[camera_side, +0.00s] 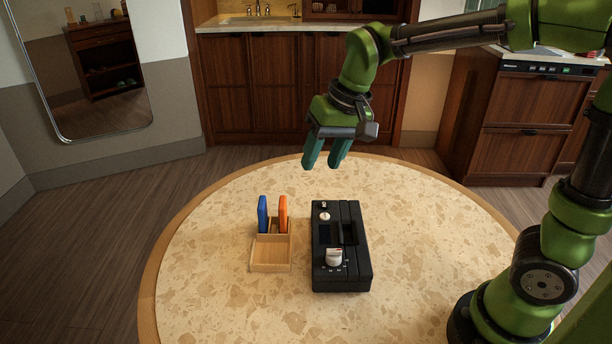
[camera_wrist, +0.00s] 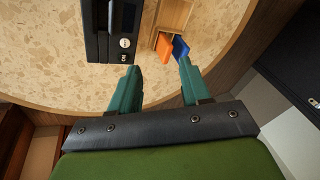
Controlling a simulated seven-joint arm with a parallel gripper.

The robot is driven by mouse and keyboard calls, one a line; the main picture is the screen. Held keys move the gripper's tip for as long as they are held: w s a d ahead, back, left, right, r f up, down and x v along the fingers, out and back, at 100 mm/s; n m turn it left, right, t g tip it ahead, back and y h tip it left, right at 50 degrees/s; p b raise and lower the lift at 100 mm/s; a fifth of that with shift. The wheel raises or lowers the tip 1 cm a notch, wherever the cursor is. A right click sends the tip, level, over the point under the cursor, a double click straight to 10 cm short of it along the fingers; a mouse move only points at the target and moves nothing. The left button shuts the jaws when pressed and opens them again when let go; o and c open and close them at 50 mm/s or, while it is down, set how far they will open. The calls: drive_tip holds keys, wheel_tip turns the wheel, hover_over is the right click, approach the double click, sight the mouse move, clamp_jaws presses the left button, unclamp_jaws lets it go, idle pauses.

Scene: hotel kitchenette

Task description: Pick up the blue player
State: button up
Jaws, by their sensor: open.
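The blue player (camera_side: 262,214) is a thin upright piece in a small wooden stand (camera_side: 271,267) on the round table. It also shows in the wrist view (camera_wrist: 181,47), near the tip of the right finger, and I cannot tell the gap from that view. An orange player (camera_side: 283,213) stands beside it on the right in the same stand, and it shows in the wrist view (camera_wrist: 165,46). My gripper (camera_side: 326,165) has teal fingers. It is open and empty, above the table's far side, up and to the right of the blue player. The players' lower ends are hidden in the stand.
A black device (camera_side: 341,275) with a white knob, a small button and a slot stands just right of the wooden stand. The round speckled table (camera_side: 210,245) is otherwise clear. Wooden cabinets (camera_side: 290,90) stand behind it.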

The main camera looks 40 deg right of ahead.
sight(262, 202)
drive_tip(key=w+a+f+m+g+h, duration=0.1)
drive_tip(key=w+a+m, duration=0.15)
drive_tip(key=w, duration=0.45)
drive_tip(key=w+a+f+m+g+h, duration=0.1)
drive_tip(key=w+a+m+g, duration=0.15)
drive_tip(key=w, duration=0.45)
drive_tip(key=shift+t, duration=0.25)
wheel_tip(262, 202, down, 11)
drive_tip(key=shift+s+r, duration=0.15)
drive_tip(key=shift+r, duration=0.05)
drive_tip(key=shift+d+f, duration=0.1)
drive_tip(key=shift+f, duration=3.05)
clamp_jaws()
